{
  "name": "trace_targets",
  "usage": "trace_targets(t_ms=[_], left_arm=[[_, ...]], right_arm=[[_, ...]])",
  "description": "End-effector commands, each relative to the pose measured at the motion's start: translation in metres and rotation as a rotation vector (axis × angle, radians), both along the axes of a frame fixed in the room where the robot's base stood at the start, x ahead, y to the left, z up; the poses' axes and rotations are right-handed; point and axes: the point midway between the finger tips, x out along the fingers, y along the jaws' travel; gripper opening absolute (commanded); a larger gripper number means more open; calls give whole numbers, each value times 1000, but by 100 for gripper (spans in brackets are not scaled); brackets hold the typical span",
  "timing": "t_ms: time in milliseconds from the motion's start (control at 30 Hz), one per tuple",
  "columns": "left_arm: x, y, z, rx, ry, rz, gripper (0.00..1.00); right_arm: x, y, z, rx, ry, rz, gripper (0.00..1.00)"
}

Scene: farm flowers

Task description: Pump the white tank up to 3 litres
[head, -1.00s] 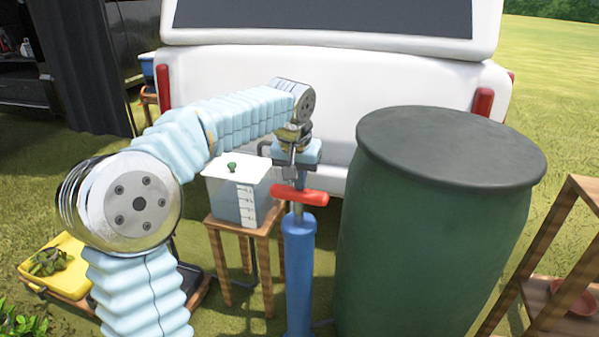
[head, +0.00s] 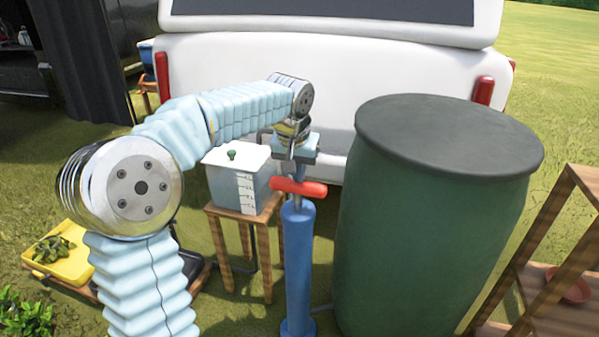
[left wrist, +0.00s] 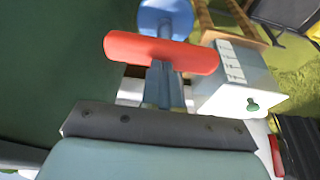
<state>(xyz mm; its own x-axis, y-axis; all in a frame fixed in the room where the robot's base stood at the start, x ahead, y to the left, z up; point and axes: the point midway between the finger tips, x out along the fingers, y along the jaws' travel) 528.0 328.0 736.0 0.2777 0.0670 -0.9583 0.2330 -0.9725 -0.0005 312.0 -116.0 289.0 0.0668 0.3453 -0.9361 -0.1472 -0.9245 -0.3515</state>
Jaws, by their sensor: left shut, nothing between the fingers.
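The white tank (head: 224,183) is a pale box with a green knob on its lid and a marked scale (head: 246,193) on its side. It stands on a small wooden stool; I cannot read its level. The blue pump (head: 298,265) stands upright in front of it, with a red crossbar handle (head: 299,187) close above its barrel. My left gripper (head: 300,174) is shut and empty, pointing down just above the handle. In the left wrist view its fingertips (left wrist: 163,68) are against or very near the red handle (left wrist: 185,57); contact is unclear. My right gripper is out of view.
A large green barrel (head: 430,250) with a dark lid stands close right of the pump. A white vehicle (head: 390,70) is behind. A wooden shelf (head: 545,220) is at far right, and a yellow tray (head: 62,262) with plants is at left. Grass lies between.

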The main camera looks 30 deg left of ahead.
Motion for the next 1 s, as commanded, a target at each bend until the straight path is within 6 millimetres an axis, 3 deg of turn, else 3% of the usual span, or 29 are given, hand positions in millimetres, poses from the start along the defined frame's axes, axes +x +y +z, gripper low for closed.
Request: trace_targets(t_ms=[33, 400, 600, 1000], left_arm=[[-1, 1, 19, 0, -4, 1, 0], [-22, -5, 90, 1, -9, -1, 0], [-27, -6, 103, 1, -7, 0, 0], [-27, -6, 104, 1, -8, 0, 0]], right_arm=[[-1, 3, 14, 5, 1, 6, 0], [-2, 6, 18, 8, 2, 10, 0], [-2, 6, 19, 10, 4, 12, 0], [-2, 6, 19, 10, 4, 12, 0]])
